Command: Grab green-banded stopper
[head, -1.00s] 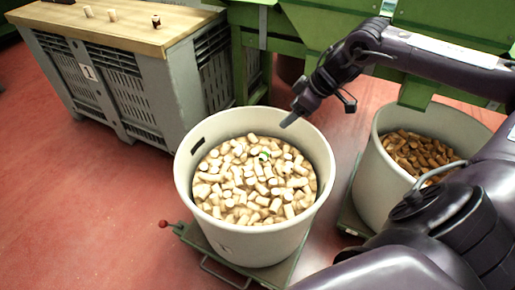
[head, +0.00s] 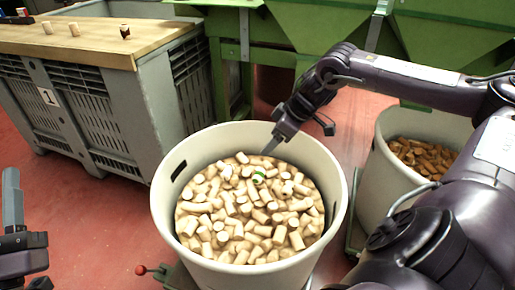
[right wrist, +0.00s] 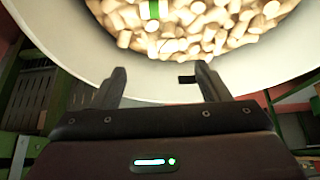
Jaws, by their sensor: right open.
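The green-banded stopper (head: 259,175) lies on top of the pale stoppers in the light grey tub (head: 338,190), near the back of the heap. It also shows in the right wrist view (right wrist: 153,10) at the top, beyond the fingertips. My right gripper (head: 272,146) is over the tub's back rim, just behind the stopper and apart from it. In the right wrist view its two fingers (right wrist: 160,78) are spread with nothing between them. My left gripper (head: 12,215) shows only partly at the left edge, far from the tub; its jaw opening is unclear.
A second tub (head: 380,185) of brown pieces stands at right, partly behind my right arm. A grey crate (head: 150,105) with a wooden top (head: 95,42) holding several stoppers is at back left. Green machinery (head: 285,35) stands behind the tub.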

